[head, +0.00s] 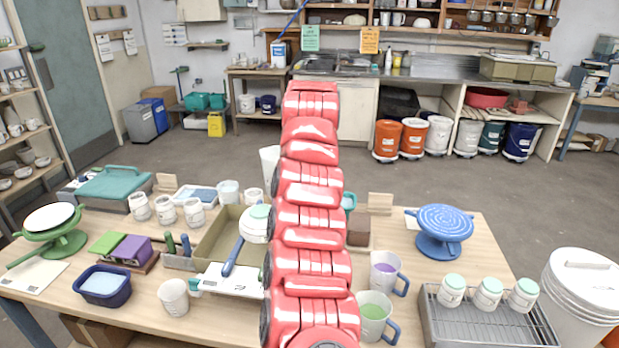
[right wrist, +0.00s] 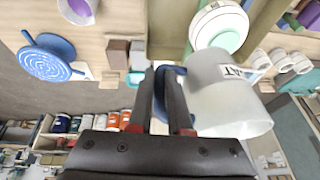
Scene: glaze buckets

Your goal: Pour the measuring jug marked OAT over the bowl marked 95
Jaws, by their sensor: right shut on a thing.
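My right gripper (right wrist: 165,95) is shut on the blue handle of a translucent whitish measuring jug (right wrist: 232,100). The jug's label is partly visible and reads like "AT" at its end. In the head view the jug (head: 269,162) shows in part behind my red arm, above the table's far side; the gripper is hidden there. A white round vessel with a pale green inside or top (right wrist: 218,30) is close by; it also shows left of my arm in the head view (head: 252,230). I cannot read a 95 on any bowl. My left gripper is not in view.
Two jugs with purple (head: 385,270) and green (head: 374,315) contents stand right of my arm. A blue turntable (head: 440,230), a wire rack (head: 485,325) with lidded jars, a navy tub (head: 103,287) and a green turntable (head: 60,235) also stand on the table.

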